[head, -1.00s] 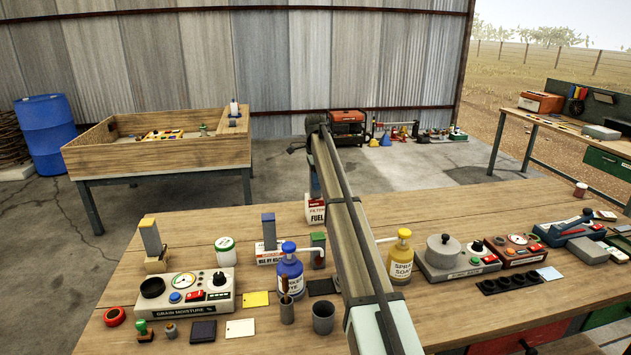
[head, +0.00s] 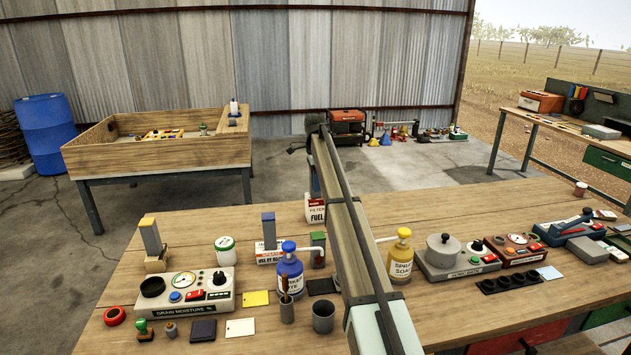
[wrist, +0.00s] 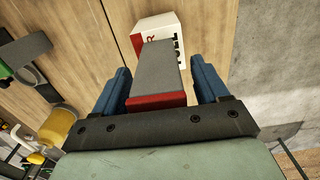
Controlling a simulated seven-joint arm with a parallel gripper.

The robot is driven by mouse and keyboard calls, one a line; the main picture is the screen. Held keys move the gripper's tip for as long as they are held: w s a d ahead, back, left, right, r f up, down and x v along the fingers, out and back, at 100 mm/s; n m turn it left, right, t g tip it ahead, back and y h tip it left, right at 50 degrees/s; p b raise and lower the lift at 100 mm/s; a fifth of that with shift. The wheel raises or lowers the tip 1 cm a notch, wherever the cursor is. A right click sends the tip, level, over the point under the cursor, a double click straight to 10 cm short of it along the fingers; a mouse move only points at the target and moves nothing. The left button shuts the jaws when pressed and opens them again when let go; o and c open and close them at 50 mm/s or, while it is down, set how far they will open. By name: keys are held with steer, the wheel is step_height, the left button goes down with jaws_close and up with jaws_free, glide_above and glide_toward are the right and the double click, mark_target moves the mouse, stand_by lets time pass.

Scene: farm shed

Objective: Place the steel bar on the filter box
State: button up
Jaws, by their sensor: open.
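The filter box (head: 315,211), white with red and lettered FUEL, stands at the bench's back edge, partly hidden by my arm in the head view. It also shows at the top of the wrist view (wrist: 155,24). A grey bar with a red end, which looks like the steel bar (wrist: 160,72), lies between the blue fingers of my gripper (wrist: 160,88). Its grey end overlaps the box in that view; I cannot tell whether they touch. My gripper is open around the bar. My arm hides the bar in the head view.
Left of my arm stand a blue pump bottle (head: 290,272), a grey cup (head: 323,317), a moisture meter (head: 187,291) and upright blocks with coloured caps. A yellow pump bottle (head: 400,262) stands right of my arm. Bare wood shows at the back right.

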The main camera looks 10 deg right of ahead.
step_height(320, 180, up, 12)
steer(key=shift+r, duration=0.1)
stand_by(0.5)
